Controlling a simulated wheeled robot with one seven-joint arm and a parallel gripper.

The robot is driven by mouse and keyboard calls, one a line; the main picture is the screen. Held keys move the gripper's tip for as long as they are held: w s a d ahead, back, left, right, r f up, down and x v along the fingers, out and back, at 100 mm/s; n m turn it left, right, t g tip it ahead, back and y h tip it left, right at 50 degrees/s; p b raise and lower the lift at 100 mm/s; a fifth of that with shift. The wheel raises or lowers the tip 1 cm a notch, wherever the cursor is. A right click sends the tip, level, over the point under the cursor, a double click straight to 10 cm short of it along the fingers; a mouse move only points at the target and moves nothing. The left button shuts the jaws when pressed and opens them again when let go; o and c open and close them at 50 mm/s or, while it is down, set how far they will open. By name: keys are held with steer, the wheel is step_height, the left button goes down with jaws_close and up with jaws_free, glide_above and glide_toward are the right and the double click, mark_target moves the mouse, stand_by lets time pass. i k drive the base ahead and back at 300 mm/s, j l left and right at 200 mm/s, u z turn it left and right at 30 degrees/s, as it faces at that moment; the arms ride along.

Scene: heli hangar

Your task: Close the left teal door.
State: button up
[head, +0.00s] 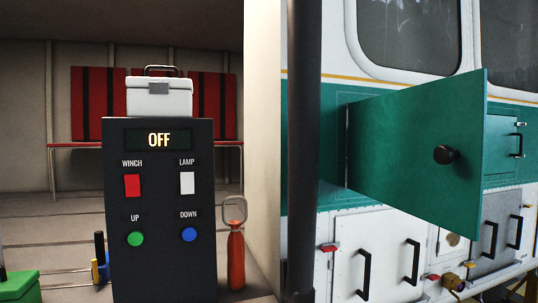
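The left teal door (415,150) stands open in the head view, swung out from the teal band of the white vehicle side. Its hinge edge is on the left, by the frame, and its free edge juts out toward me. A round black knob (446,154) sits on the face turned to me. The opening behind it is mostly hidden by the door. To its right, partly covered by it, is another teal panel (500,152) with a black handle, which looks shut. My gripper is not in view.
A dark upright pole (303,150) stands left of the door. Below are white hatches (378,250) with black handles. At left stand a black control box (160,270) reading OFF, a white case (159,97) on top, and a red cylinder (236,260) beside it.

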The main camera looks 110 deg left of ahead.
mark_target(418, 150)
steer(key=i+j+u, duration=0.15)
steer(key=u, duration=3.1)
